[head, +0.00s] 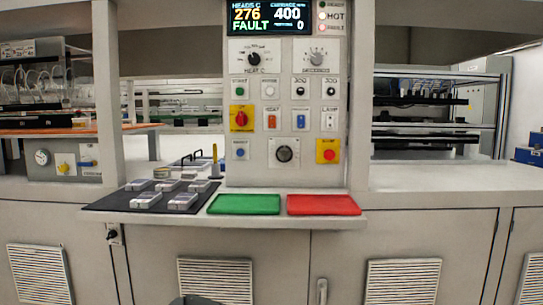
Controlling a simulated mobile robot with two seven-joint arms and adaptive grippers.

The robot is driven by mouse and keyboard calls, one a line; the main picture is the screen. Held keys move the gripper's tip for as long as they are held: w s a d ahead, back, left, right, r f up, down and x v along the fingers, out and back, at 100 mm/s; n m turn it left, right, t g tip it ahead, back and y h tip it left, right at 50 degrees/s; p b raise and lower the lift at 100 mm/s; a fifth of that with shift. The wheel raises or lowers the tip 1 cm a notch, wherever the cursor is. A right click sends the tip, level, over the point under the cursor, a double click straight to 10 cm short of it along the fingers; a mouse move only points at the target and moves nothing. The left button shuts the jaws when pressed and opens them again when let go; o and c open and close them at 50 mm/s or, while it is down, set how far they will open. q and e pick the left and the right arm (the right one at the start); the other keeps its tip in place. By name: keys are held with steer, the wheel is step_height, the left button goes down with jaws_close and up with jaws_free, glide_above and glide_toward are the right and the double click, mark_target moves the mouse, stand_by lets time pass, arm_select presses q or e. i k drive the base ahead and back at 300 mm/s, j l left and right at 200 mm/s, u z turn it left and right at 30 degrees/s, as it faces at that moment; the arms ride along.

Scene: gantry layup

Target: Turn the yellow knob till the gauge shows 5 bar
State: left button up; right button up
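A small round gauge (42,157) with a white face sits on a grey panel at the far left, below the orange-edged shelf. Its needle is too small to read. A yellow knob (63,168) is just right of the gauge on the same panel. Its exact angle cannot be made out. Neither gripper can be made out in the head view. Only a dark grey piece, probably part of me, shows at the bottom edge, far from the knob.
A control console (287,120) with a lit display (268,16) reading FAULT stands in the middle. On the ledge before it lie a black mat (110,203) with several small blocks, a green tray (245,204) and a red tray (323,205). The right counter (440,178) is clear.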

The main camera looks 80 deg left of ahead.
mark_target(63, 168)
steer(key=u, duration=3.8)
